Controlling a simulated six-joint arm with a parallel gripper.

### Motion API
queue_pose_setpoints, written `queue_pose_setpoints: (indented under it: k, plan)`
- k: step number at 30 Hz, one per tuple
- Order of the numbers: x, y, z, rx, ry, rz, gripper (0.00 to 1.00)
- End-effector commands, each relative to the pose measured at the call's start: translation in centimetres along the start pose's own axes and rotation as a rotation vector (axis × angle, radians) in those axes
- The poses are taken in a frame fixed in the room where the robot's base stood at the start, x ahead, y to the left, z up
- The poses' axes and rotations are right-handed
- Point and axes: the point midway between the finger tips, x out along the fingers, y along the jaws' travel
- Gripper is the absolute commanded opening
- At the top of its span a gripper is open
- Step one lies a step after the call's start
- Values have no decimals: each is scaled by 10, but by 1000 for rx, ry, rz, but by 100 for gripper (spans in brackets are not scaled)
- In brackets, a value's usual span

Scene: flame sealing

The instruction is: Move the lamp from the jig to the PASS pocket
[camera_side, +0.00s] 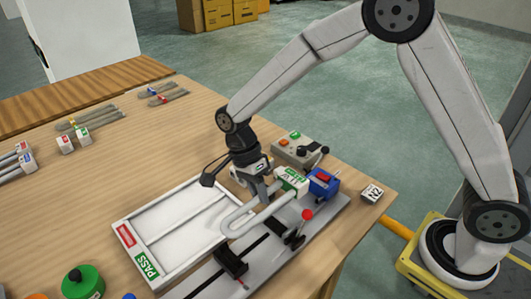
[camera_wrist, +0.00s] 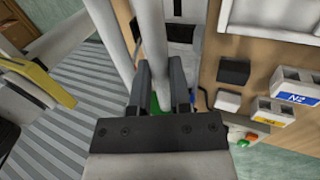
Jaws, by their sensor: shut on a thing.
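The lamp is a pale U-shaped tube (camera_side: 250,217) with a white base (camera_side: 291,180) bearing a green label. It lies over the grey jig plate (camera_side: 325,212), beside the blue block; I cannot tell whether it touches the jig. My gripper (camera_side: 266,195) is shut on the lamp near its base. The white tray (camera_side: 176,201) has two pockets, both empty; the green PASS label (camera_side: 147,265) marks the nearer one and a red label (camera_side: 125,235) the other.
A red-knobbed lever (camera_side: 306,215) and a black clamp (camera_side: 231,262) stand on the jig. A blue block (camera_side: 323,183) and a grey control box (camera_side: 299,150) are close by. An N2 block (camera_side: 372,193) sits near the table edge. A green round object (camera_side: 82,282) stands at front left.

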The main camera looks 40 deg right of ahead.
Motion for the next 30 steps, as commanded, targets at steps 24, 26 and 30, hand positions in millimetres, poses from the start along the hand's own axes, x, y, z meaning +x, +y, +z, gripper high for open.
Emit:
queue_pose_setpoints:
  k: [24,26,30]
  plan:
    - [-20,-81,64,2,0,0,0]
    - [-20,-87,70,1,0,1,0]
    - [-22,-101,83,2,0,0,0]
